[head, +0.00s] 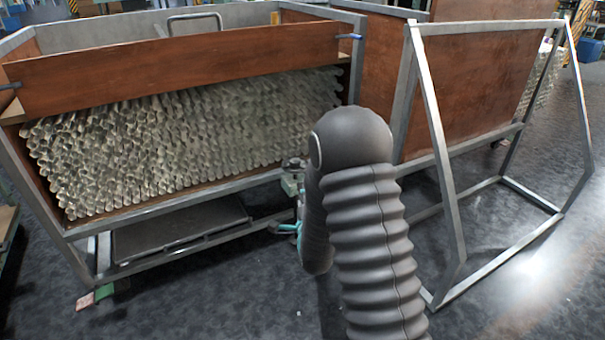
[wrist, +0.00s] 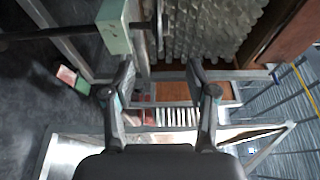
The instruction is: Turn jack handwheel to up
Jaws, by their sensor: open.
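My gripper (wrist: 160,66) is open, its two dark fingers spread apart in the wrist view, with nothing seen held between them. A pale green jack housing (wrist: 115,26) is near the left fingertip, at the upper left. A dark shaft (wrist: 62,32) runs out of it to the left, and a thin dark piece stands at its right. I cannot tell clearly which part is the handwheel.
A metal-framed rack with brown panels (head: 180,70) holds many glass tubes (head: 180,140). An empty metal frame (head: 455,215) stands to the right of my arm. Small red and green blocks (head: 95,296) lie by the rack's left foot. The floor in front is clear.

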